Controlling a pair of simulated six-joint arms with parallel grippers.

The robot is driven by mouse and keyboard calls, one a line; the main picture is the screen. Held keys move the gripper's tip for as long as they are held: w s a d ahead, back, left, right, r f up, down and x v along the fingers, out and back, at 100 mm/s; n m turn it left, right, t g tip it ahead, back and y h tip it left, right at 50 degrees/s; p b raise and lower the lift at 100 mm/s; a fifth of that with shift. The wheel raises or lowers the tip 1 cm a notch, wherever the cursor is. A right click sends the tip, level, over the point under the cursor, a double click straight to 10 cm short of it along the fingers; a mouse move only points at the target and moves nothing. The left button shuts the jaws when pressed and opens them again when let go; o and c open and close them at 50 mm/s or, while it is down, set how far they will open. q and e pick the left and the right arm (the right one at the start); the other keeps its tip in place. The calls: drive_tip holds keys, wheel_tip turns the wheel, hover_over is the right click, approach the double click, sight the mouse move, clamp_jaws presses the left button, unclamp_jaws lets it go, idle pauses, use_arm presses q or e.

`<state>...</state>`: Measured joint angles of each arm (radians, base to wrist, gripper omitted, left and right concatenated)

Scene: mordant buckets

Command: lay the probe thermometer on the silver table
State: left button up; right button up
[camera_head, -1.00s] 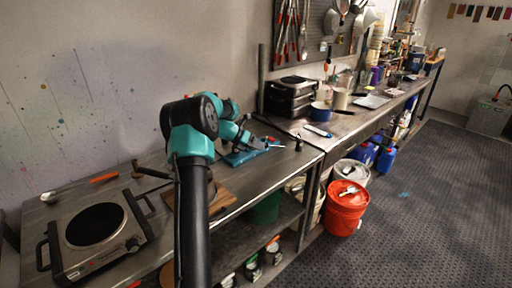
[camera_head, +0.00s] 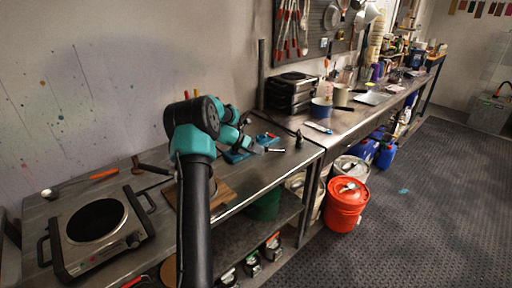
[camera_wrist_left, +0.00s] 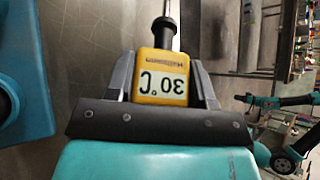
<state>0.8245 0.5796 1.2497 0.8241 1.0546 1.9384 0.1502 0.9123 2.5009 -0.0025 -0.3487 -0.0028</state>
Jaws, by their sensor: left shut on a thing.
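The probe thermometer (camera_wrist_left: 161,75) has a yellow body with a display reading 30 °C and a black stem end pointing away. My left gripper (camera_wrist_left: 163,72) is shut on its body, with a finger on either side. In the head view my left gripper (camera_head: 256,149) is over the far right part of the near silver table (camera_head: 270,174). A thin pale piece (camera_head: 276,150) shows just beyond the fingers there. I cannot tell whether the thermometer touches the table. My right gripper is in neither view.
An orange bucket (camera_head: 345,196) stands on the floor.

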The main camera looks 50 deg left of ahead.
use_arm(q)
drive_tip(key=shift+f, duration=2.6)
drive_tip(key=o, duration=1)
drive_tip(key=v, duration=1.7)
drive_tip(key=shift+s+a+r, duration=0.1)
drive_tip(key=shift+s+r, duration=0.05)
drive_tip(key=shift+r, duration=0.05)
drive_tip(key=shift+f, duration=0.1)
